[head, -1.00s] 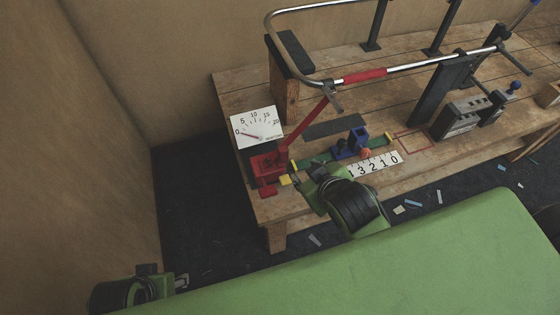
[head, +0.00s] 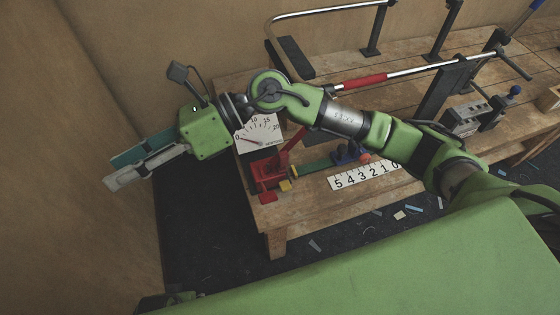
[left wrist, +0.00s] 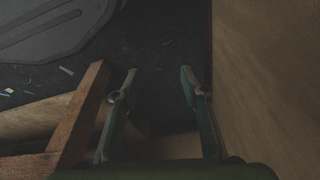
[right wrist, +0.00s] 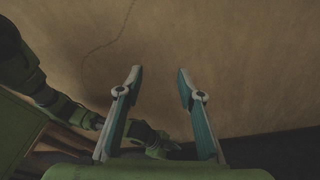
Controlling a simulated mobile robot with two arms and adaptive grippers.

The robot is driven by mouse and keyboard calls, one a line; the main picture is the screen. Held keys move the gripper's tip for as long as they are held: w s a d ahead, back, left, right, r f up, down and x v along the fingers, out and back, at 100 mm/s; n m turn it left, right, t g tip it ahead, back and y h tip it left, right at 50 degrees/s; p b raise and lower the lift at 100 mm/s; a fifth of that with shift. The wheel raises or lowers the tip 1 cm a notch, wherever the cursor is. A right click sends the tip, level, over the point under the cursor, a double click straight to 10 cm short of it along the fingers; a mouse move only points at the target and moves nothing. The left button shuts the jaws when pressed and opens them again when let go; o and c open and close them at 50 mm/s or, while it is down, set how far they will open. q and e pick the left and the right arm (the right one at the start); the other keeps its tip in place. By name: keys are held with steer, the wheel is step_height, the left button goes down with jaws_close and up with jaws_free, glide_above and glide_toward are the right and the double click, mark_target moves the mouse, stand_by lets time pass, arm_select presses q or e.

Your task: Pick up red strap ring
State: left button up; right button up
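I cannot make out a ring-shaped red strap in any view. A red sleeve (head: 364,81) wraps a silver rail above the bench. A red clamp-like stand with a red lever (head: 268,172) sits at the bench's left end. In the left wrist view my left gripper (left wrist: 158,72) is open and empty above the dark floor.
The wooden bench (head: 330,205) carries a white dial card (head: 259,133), a number strip (head: 360,175), a blue block (head: 345,155) and a grey machine (head: 465,120). A tan wall (head: 80,130) stands close on the left. Dark floor with scattered scraps lies in front of the bench.

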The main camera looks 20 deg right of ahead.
steer(key=w+d+f+n+h, duration=0.2)
steer(key=d+f+h, duration=0.2)
steer(key=f, duration=0.1)
steer(key=n+t+h, duration=0.2)
steer(key=h, duration=0.9)
glide_above(280, 154)
step_height(280, 154, down, 6)
steer(key=shift+h, duration=0.3)
step_height(280, 154, down, 8)
steer(key=shift+w+d+f+b, duration=0.1)
steer(key=shift+w+d+b, duration=0.05)
steer(key=shift+b, duration=0.15)
steer(key=shift+f, duration=0.35)
steer(key=f, duration=0.4)
steer(key=shift+s+f, duration=0.15)
steer(key=shift+s, duration=0.1)
steer(key=shift+f, duration=0.3)
arm_select(q)
steer(key=f, duration=0.2)
steer(key=s+f, duration=0.1)
steer(key=f, duration=0.1)
steer(key=shift+s+f, duration=0.1)
steer(key=shift+f, duration=0.15)
arm_select(e)
jaws_close()
